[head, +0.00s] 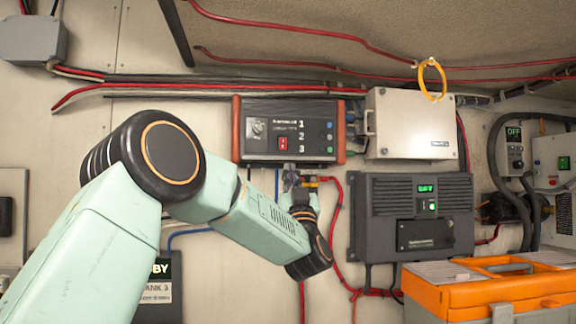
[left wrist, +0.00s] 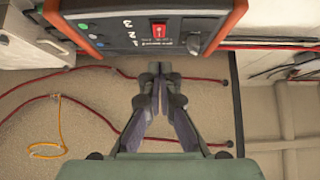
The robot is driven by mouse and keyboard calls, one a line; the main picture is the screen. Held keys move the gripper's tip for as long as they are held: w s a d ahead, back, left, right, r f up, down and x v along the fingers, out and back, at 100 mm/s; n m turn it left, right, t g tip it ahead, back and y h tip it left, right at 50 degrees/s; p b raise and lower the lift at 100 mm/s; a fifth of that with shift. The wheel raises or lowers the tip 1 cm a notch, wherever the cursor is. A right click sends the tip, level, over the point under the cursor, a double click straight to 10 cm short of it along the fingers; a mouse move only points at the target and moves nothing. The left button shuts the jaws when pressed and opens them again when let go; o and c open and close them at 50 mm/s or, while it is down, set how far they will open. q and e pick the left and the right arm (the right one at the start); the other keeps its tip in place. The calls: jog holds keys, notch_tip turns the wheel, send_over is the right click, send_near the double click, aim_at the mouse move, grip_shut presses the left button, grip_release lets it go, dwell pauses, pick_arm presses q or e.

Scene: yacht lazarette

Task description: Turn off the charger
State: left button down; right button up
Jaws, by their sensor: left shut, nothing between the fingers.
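A black box with orange end caps (head: 288,130) is on the wall in the head view. Its face has a red rocker switch (head: 283,144), a dial at the left, the numbers 1, 2, 3 and small lights. Its small lettering is too blurred for me to tell if it names the charger. The left wrist view shows the box (left wrist: 130,25) upside down, with the red switch (left wrist: 159,30). My left gripper (head: 296,178) is shut and empty just below the box, apart from the switch. It also shows in the left wrist view (left wrist: 160,82). My right gripper is not in view.
A dark grey unit (head: 363,211) with a green display hangs at the lower right, beside red cables. A cream box (head: 411,124) is right of the black box. An orange toolbox (head: 482,290) stands at the bottom right. A yellow loop (head: 432,79) hangs from the upper cables.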

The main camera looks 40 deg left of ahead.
pick_arm(q)
jog(key=shift+s+d+f, duration=0.25)
jog(key=shift+d+f, duration=0.05)
jog(key=shift+f, duration=0.3)
jog(key=shift+s+d+f, duration=0.25)
jog(key=shift+f, duration=0.35)
jog(key=shift+w+f, duration=0.1)
jog(key=shift+w, duration=0.1)
